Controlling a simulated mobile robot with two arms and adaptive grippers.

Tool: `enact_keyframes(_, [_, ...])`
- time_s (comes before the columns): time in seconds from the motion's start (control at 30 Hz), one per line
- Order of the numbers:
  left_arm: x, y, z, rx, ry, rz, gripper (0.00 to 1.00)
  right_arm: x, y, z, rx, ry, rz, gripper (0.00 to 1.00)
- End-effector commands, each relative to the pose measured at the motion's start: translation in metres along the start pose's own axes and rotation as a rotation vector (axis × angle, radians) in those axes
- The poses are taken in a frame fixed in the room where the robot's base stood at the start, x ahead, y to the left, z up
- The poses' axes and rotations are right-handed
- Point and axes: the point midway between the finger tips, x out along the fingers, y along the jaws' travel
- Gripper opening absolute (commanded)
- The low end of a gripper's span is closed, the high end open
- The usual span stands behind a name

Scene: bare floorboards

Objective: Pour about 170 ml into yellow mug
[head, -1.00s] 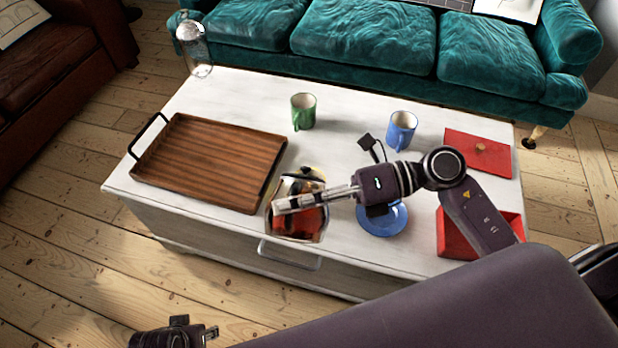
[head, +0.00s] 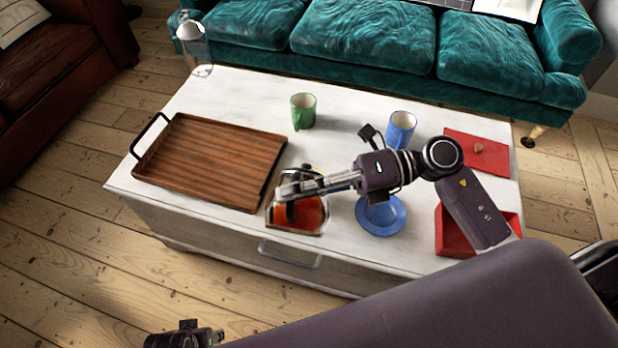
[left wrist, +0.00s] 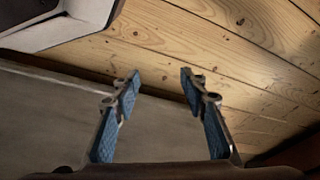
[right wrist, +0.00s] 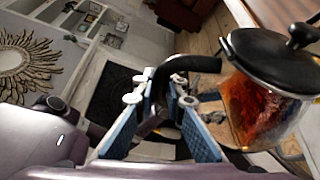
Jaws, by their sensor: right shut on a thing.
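A glass teapot (head: 312,216) with a black lid and red-orange liquid is at the table's front edge, right of the tray. My right gripper (head: 285,191) is shut on its black handle, seen between the fingers in the right wrist view, where the pot (right wrist: 262,108) also shows. I cannot tell whether its base touches the table. I see no yellow mug; a green mug (head: 303,111) and a blue mug (head: 400,130) stand upright farther back. My left gripper (left wrist: 160,85) is open and empty, low in front of the table.
A brown wooden tray (head: 210,160) fills the table's left part. A blue saucer (head: 381,216) lies right of the teapot. A red open box (head: 452,236) and a red lid (head: 478,152) are at the right. A glass jar (head: 196,50) stands at the back left corner. The white table's (head: 345,110) middle is clear.

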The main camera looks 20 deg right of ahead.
Motion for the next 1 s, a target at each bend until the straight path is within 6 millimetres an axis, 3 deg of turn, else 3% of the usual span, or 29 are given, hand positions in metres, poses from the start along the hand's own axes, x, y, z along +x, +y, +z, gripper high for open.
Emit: enact_keyframes(1.0, [0.021, 0.0, 0.008, 0.002, -0.007, 0.001, 0.4, -0.005, 0.005, 0.013, 0.068, -0.001, 0.033, 0.0])
